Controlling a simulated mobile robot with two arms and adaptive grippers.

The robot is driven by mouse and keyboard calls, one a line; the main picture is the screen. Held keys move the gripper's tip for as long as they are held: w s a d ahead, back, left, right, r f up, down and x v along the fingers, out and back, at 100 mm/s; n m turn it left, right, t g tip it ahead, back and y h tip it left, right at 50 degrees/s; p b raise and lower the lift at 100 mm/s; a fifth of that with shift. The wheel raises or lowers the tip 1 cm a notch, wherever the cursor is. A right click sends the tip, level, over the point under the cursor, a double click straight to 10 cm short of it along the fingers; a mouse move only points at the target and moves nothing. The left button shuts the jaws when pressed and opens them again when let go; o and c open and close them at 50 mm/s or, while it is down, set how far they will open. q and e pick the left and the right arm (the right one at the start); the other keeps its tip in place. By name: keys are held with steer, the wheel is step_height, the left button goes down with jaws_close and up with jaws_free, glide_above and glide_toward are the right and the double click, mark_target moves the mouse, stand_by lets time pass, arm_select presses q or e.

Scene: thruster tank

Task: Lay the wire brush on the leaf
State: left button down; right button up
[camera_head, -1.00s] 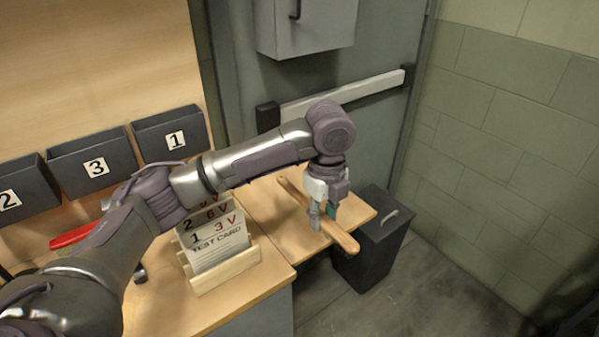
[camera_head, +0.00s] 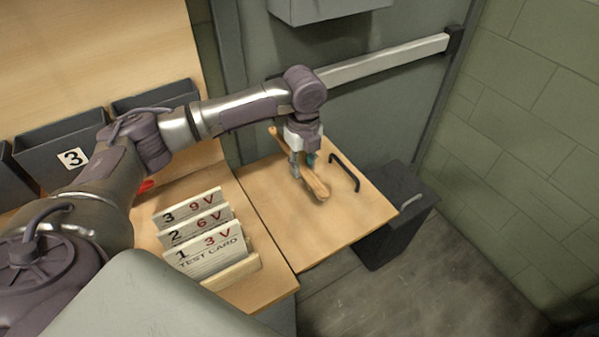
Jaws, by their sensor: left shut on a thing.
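The wire brush (camera_head: 317,187) is a long piece with a wooden handle. My left gripper (camera_head: 303,172) points down and is shut on it near its middle. The brush lies over the back middle of the leaf (camera_head: 325,232), a light wooden flap joined to the right side of the bench. I cannot tell whether the brush touches the leaf. The fingers hide part of the brush, and its bristles are not clear. My right gripper is not in view.
Test cards (camera_head: 200,232) stand in a wooden holder on the bench, left of the leaf. A black bow handle (camera_head: 346,171) is at the leaf's back right. A dark bin (camera_head: 397,228) stands beside the leaf. The leaf's front part is clear.

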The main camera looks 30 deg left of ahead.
arm_select(q)
steer(key=shift+a+f, duration=0.4)
steer(key=shift+a, duration=0.05)
steer(key=shift+f+p, duration=0.35)
steer(key=shift+f, duration=1.55)
steer(key=shift+f, duration=0.1)
steer(key=c, duration=0.9)
jaws_free()
steer(key=shift+o, duration=0.2)
step_height(320, 180, up, 12)
steer(key=shift+r+b, duration=0.15)
steer(key=shift+b, duration=0.55)
